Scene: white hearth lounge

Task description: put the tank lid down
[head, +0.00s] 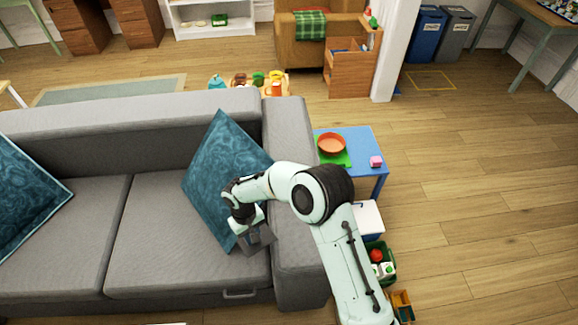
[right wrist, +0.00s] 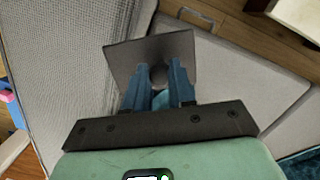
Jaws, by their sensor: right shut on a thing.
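The tank lid is a dark grey, flat, square plate with a round knob. It fills the top middle of the right wrist view (right wrist: 185,45) and shows small in the head view (head: 260,241). My right gripper (right wrist: 160,83) is shut on the lid's knob, its two blue fingers on either side. In the head view my right gripper (head: 250,226) is over the right end of the grey sofa (head: 150,250), by the seat and the armrest. I cannot tell whether the lid touches the sofa. My left gripper is not in view.
A teal cushion (head: 222,170) leans close to my right gripper. Right of the armrest stand a blue table (head: 365,145) with an orange bowl (head: 331,144), a white box (head: 368,218) and a green crate (head: 388,272). The wooden floor at the right is clear.

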